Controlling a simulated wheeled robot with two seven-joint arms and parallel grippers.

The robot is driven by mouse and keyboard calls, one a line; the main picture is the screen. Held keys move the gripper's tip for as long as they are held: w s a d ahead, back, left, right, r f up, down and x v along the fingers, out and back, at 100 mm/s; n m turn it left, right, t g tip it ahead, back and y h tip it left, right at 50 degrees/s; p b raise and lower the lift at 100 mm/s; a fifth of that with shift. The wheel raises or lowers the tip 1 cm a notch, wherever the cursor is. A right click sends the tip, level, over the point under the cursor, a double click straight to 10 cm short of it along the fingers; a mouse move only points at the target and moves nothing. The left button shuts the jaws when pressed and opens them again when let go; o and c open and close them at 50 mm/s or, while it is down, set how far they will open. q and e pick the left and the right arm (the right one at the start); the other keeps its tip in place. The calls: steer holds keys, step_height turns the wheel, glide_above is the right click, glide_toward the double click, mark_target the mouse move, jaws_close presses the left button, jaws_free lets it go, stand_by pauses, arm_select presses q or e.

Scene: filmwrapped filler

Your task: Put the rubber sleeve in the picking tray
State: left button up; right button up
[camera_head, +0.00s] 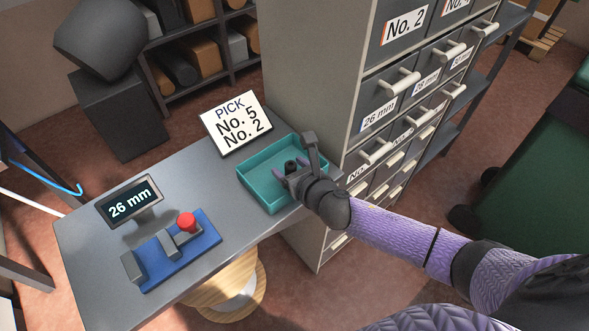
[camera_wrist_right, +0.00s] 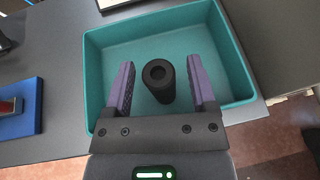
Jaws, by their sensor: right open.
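The rubber sleeve (camera_wrist_right: 159,84) is a black hollow cylinder standing upright inside the teal picking tray (camera_wrist_right: 93,70). In the head view the sleeve (camera_head: 290,165) is a small dark shape in the right part of the tray (camera_head: 258,200). My right gripper (camera_wrist_right: 161,66) is open, with its purple fingers on either side of the sleeve. A gap shows between the sleeve and each finger. In the head view my right gripper (camera_head: 291,169) reaches over the tray's right side. My left gripper is not in view.
A sign (camera_head: 237,124) reading "PICK No. 5 No. 2" stands behind the tray. A drawer cabinet (camera_head: 325,100) rises close to its right. A "26 mm" display (camera_head: 130,202) and a blue gauge fixture (camera_head: 180,262) with a red knob are on the grey table's left.

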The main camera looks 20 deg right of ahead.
steer(key=p+v, duration=0.3)
steer(key=v, duration=0.8)
steer(key=s+d+f+m+g+h, duration=0.25)
steer(key=s+d+f+m, duration=0.2)
steer(key=f+m, duration=0.5)
steer(key=s+d+f+m+g+h, duration=0.1)
steer(key=s+d+f+m+g, duration=0.3)
steer(key=f+m, duration=0.55)
steer(key=s+a+f+m+g, duration=0.3)
steer(key=s+f+m, duration=0.2)
steer(key=s+m, duration=0.45)
steer(key=s+a+f+m+g, duration=0.35)
steer(key=s+f+m, duration=0.3)
steer(key=s, duration=0.55)
steer(key=shift+m+y, duration=0.3)
steer(key=shift+y, duration=0.05)
steer(key=f+b, duration=0.3)
steer(key=b, duration=0.1)
steer(key=f+b, duration=0.2)
steer(key=shift+s+f+b, duration=0.3)
